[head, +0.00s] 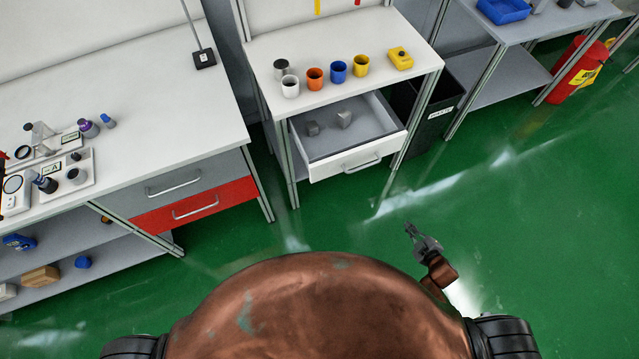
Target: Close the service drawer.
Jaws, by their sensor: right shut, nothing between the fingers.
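The service drawer (358,167) is a white drawer under the small white table in the middle, and it stands pulled open towards me. It has a metal bar handle (362,163) on its front, and two small grey blocks lie inside. My right gripper (409,228) is shut and empty, low over the green floor. It is in front of the drawer and a little to its right, clear of the handle. My left gripper does not show.
Several cups, among them an orange cup (315,79), and a yellow box (400,58) stand on the white table (330,45). A workbench (120,85) with a red drawer (195,206) stands at left. A dark bin (432,125) is right of the drawer. The floor before the drawer is clear.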

